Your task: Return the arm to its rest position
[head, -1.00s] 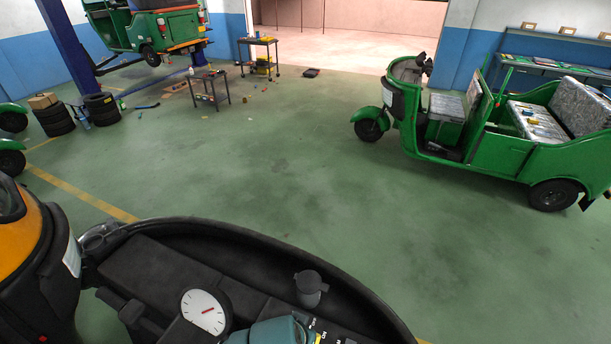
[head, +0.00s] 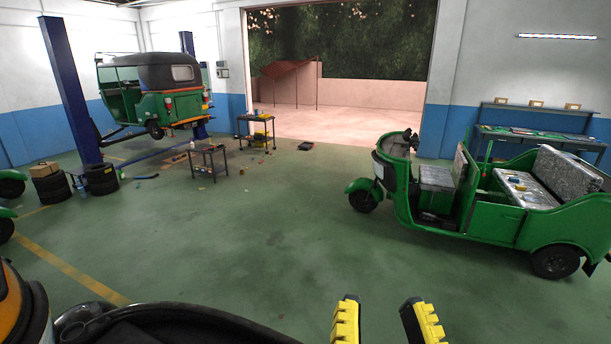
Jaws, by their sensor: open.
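My gripper (head: 384,322) shows at the bottom of the head view, right of centre. Its two fingers have yellow ridged pads and stand apart with a clear gap between them. It is open and empty. The rest of my arm is below the picture edge and hidden. The floor behind the fingers is bare, and no object touches them.
A green rickshaw (head: 490,222) stands at the right. Another rickshaw (head: 165,95) is up on a blue lift at the back left. Small tool carts (head: 208,153) and tires (head: 52,188) stand at the left. The middle of the green floor (head: 260,230) is clear.

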